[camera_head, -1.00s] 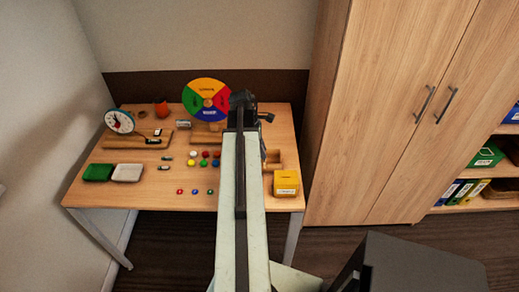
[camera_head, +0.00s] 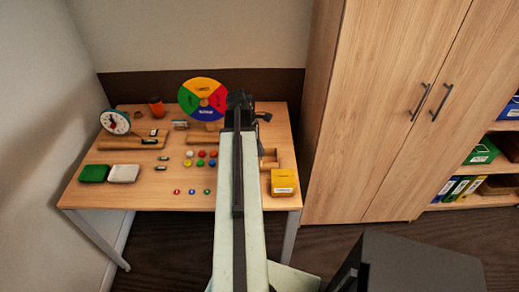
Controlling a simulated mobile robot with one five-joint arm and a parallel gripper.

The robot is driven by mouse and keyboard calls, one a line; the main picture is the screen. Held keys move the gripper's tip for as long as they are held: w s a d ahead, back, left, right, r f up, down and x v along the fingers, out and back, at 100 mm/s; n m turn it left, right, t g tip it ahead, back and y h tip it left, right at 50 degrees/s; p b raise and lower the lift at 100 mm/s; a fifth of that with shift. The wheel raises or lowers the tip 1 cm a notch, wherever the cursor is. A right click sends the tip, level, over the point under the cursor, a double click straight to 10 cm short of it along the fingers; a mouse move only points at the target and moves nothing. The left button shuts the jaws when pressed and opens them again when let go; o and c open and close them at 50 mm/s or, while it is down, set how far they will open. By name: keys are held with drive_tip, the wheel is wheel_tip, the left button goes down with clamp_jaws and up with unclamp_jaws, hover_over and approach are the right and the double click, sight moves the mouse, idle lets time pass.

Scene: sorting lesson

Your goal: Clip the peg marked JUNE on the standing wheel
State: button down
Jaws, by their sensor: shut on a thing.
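The standing wheel (camera_head: 189,102) is upright at the back of the table, with yellow, red, blue and green sectors and small lettering too blurred to read. My gripper (camera_head: 263,118) is to the right of the wheel, partly hidden behind my arm. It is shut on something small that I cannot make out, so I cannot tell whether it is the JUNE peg. The wheel's right edge is close to my arm in the picture. Small pegs (camera_head: 161,168) lie on the table left of the coloured balls, their marks unreadable.
A tall cupboard (camera_head: 380,120) borders the right.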

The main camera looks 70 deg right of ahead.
drive_tip(key=shift+r+p, duration=1.85)
drive_tip(key=shift+r, duration=0.2)
drive_tip(key=shift+r, duration=0.1)
